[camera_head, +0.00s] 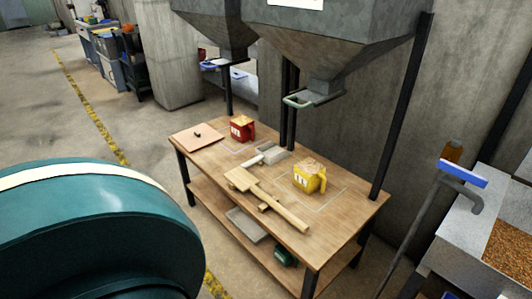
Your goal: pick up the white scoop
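A small scoop (272,152) lies near the middle of the wooden table (215,153), with a grey box-like body and a whitish handle (252,161) pointing toward the front left. It is small in the picture, so its exact shape is hard to tell. Nothing holds it. Neither of my grippers shows in the head view.
A wooden paddle (265,197) lies in front of the scoop. A yellow container (308,180) stands to its right, a red one (242,129) behind left. A hopper (335,50) overhangs the table. A large teal rounded body (90,240) blocks the lower left.

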